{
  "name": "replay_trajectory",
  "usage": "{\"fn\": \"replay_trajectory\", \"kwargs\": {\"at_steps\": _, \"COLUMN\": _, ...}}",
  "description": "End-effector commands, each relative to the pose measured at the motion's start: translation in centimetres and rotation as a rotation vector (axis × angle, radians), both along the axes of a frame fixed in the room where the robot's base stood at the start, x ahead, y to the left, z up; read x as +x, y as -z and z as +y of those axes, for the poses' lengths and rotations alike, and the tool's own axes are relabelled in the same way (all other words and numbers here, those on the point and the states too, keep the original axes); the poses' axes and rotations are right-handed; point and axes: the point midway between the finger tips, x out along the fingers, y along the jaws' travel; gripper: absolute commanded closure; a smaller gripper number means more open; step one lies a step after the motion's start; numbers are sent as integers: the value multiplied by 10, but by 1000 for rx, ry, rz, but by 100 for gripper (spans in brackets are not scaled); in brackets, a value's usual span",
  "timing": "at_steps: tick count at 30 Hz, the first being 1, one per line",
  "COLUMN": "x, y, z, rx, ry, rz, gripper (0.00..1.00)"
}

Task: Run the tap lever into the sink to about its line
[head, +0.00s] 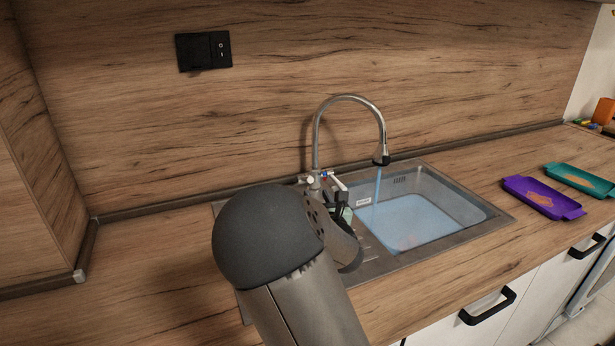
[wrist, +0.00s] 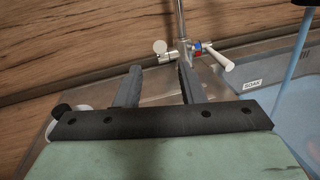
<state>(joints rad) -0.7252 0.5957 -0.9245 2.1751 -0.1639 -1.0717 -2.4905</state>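The tap (head: 318,140) stands behind the sink, with a tall curved spout. A blue stream of water (head: 377,190) falls from the spout's end into the sink (head: 465,207), where blue water (head: 410,220) covers the bottom. The white tap lever (head: 337,182) shows on the tap body's right side; in the wrist view the lever (wrist: 217,60) points right and toward me. My gripper (wrist: 158,75) has its two dark fingers apart with nothing between them, in front of and left of the lever, not touching it. In the head view my arm hides most of the gripper.
A white label (wrist: 254,83) is on the sink's inner wall. A purple tray (head: 541,197) and a green tray (head: 580,179) lie on the counter at right. A black switch plate (head: 203,51) is on the splashback. The counter left of the sink is clear.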

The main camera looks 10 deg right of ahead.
Motion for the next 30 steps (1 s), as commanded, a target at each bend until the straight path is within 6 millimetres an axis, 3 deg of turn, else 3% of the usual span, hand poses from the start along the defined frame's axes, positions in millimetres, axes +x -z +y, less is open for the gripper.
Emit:
{"fn": "replay_trajectory", "kwargs": {"at_steps": 9, "x": 70, "y": -1, "z": 3, "rx": 0, "ry": 2, "rz": 1, "gripper": 64}}
{"fn": "replay_trajectory", "kwargs": {"at_steps": 15, "x": 100, "y": -1, "z": 5, "rx": 1, "ry": 1, "rz": 1, "gripper": 64}}
{"fn": "replay_trajectory", "kwargs": {"at_steps": 21, "x": 113, "y": 0, "z": 6, "rx": 3, "ry": 1, "rz": 1, "gripper": 64}}
{"fn": "replay_trajectory", "kwargs": {"at_steps": 29, "x": 114, "y": 0, "z": 6, "rx": 3, "ry": 2, "rz": 1, "gripper": 64}}
{"fn": "replay_trajectory", "kwargs": {"at_steps": 30, "x": 114, "y": 0, "z": 6, "rx": 3, "ry": 2, "rz": 1, "gripper": 73}}
